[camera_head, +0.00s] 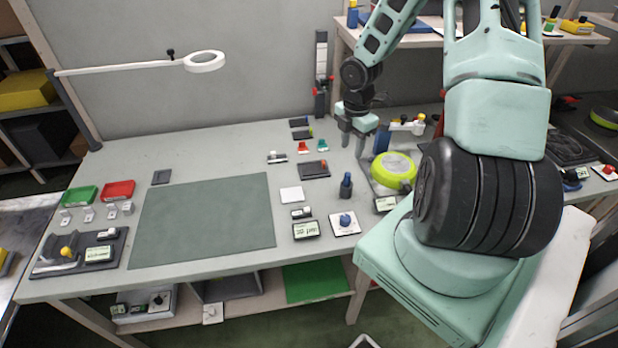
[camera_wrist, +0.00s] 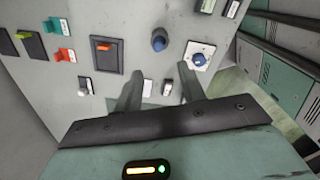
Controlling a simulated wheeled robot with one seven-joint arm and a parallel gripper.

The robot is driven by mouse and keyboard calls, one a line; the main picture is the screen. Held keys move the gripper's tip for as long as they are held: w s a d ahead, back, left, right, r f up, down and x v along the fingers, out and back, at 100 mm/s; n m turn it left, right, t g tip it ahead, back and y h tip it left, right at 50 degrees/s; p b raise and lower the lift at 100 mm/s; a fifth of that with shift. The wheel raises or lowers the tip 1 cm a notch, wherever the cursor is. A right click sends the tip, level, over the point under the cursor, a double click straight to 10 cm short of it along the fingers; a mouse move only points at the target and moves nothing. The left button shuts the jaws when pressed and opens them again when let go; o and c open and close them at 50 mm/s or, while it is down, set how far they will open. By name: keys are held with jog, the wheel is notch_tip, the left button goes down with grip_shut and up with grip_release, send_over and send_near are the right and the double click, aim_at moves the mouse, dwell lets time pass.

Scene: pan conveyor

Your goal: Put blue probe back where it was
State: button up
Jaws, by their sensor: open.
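A dark blue upright piece (camera_head: 346,186), possibly the blue probe, stands on the grey bench right of centre. It also shows in the wrist view (camera_wrist: 159,40). A blue round-topped piece (camera_head: 345,219) sits on a white square plate (camera_head: 339,230) just nearer the front edge; it also shows in the wrist view (camera_wrist: 199,58). I cannot tell for certain which is the probe. My gripper (camera_head: 354,140) is open and empty, pointing down above the back of the bench, apart from both blue pieces. In the wrist view its fingers (camera_wrist: 158,92) are spread.
A yellow-green round tool (camera_head: 393,171) and another blue upright piece (camera_head: 381,139) stand right of my gripper. A black device with a red switch (camera_head: 314,170) lies left of it. A green mat (camera_head: 205,222) covers the bench's left middle, clear of objects.

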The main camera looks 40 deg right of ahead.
jog(key=a+r+m, duration=0.1)
jog(key=a+r, duration=0.3)
jog(key=a, duration=0.5)
jog(key=s+a+r+m, duration=0.15)
jog(key=a+r, duration=0.25)
jog(key=a, duration=0.4)
jog(key=w+a+r+m, duration=0.15)
jog(key=a+r, duration=0.25)
jog(key=a, duration=0.5)
jog(key=s+a+r+m, duration=0.2)
jog(key=s+a+r, duration=0.1)
jog(key=s+a, duration=0.4)
jog(key=s+a+r+m, duration=0.2)
jog(key=s+a+r, duration=0.1)
jog(key=s+a, duration=0.4)
jog(key=s, duration=0.3)
jog(key=shift+a+m+y, duration=0.3)
jog(key=shift+a, duration=0.1)
jog(key=shift+r, duration=0.1)
notch_tip(320, 180, down, 7)
jog(key=b, duration=0.7)
